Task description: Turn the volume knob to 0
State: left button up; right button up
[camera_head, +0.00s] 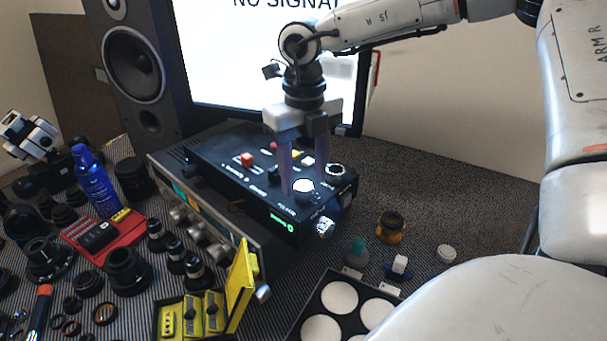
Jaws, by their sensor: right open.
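The black control box (235,172) lies on the table below the monitor, with several colored buttons on its top and a small green display on its front side. A white-topped round knob (303,186) sits near its front right corner. A second round knob (336,170) with a pale ring is behind it to the right. I cannot read which is the volume knob. My right gripper (304,180) points down, open, its fingertips on either side of the white-topped knob; contact is unclear.
A long device with silver knobs (195,225) lies left of the box. Lens parts, a blue bottle (95,180) and a yellow case (205,305) crowd the left. A black tray with white discs (318,300), an amber jar (391,227) and small bottles stand at front right. A speaker (140,65) stands behind.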

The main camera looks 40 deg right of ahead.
jog(key=shift+f, duration=0.55)
jog(key=shift+c, duration=0.2)
jog(key=c, duration=1)
